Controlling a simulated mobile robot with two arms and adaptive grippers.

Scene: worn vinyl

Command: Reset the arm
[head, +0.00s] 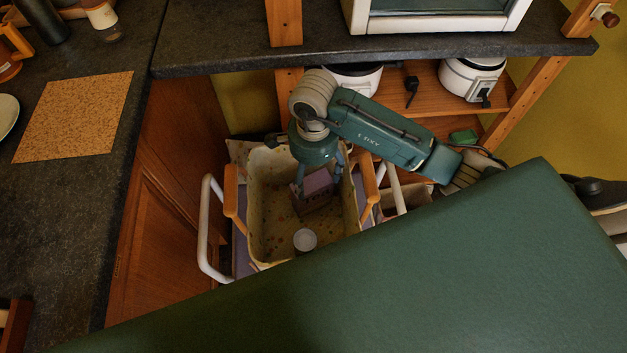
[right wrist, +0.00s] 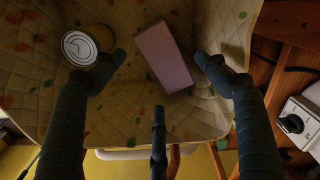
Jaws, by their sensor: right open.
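My right gripper (head: 318,182) reaches down into a cream, spotted fabric-lined basket (head: 270,215) in the head view. In the right wrist view its dark fingers (right wrist: 160,85) are spread apart with nothing held. A pinkish-purple box (right wrist: 164,56) lies in the basket between and beyond the fingers; it also shows below the gripper in the head view (head: 318,188). A can with a pale round lid (right wrist: 80,46) is beside the left finger in the wrist view; its lid shows near the basket's front in the head view (head: 304,239). My left gripper is not in view.
The basket has wooden handles (head: 231,190) and stands by a white rail (head: 207,230). A dark counter (head: 210,58) is behind and to the left. A wooden shelf (head: 430,85) with white appliances (head: 470,78) stands close behind my right arm.

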